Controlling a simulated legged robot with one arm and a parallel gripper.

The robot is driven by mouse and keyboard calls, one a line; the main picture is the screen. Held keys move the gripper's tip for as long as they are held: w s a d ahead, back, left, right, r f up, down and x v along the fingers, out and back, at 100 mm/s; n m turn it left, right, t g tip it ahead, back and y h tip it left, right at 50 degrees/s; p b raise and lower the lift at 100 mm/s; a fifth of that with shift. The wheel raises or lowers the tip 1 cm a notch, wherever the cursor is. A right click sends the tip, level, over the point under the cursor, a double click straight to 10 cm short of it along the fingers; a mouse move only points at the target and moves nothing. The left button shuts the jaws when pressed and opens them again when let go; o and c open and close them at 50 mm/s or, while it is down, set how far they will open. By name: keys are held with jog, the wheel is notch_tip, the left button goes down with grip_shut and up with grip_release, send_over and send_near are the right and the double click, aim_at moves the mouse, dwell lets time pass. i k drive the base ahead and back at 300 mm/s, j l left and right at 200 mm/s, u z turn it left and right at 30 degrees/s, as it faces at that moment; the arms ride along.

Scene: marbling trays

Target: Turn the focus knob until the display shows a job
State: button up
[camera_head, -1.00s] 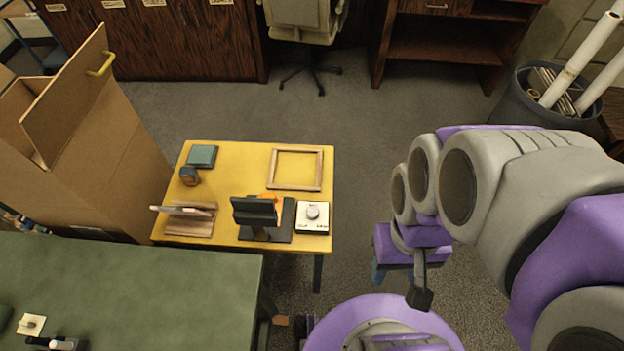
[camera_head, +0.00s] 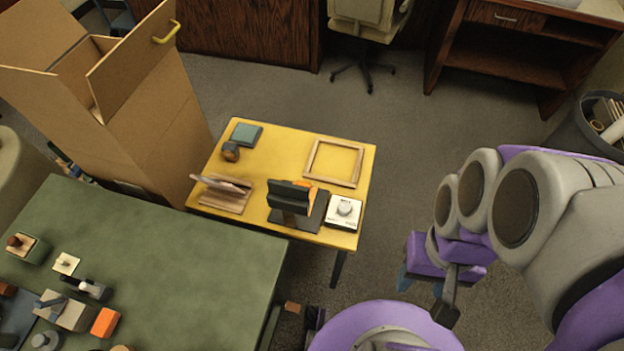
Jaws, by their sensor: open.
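The focus knob (camera_head: 345,208) is a small round grey knob on top of a white box (camera_head: 338,222) at the right front of the yellow table (camera_head: 272,149). A dark display on a stand (camera_head: 289,196) stands just left of it, seen from above and behind or edge-on, so I cannot read its face. Something orange shows beside its top. My gripper (camera_head: 424,284) hangs low at the right of the table, apart from the knob, with nothing seen in it.
A wooden frame (camera_head: 334,162), a teal pad (camera_head: 246,134), a stamp (camera_head: 231,151) and a wooden holder (camera_head: 222,198) share the yellow table. A green table (camera_head: 190,262) with several small items is at the left front. A cardboard box (camera_head: 140,130) stands behind it.

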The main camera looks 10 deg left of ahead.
aim_at(344, 208)
jog(key=k+u, duration=0.2)
jog(key=u, duration=0.3)
jog(key=k+u, duration=0.15)
jog(key=u, duration=0.35)
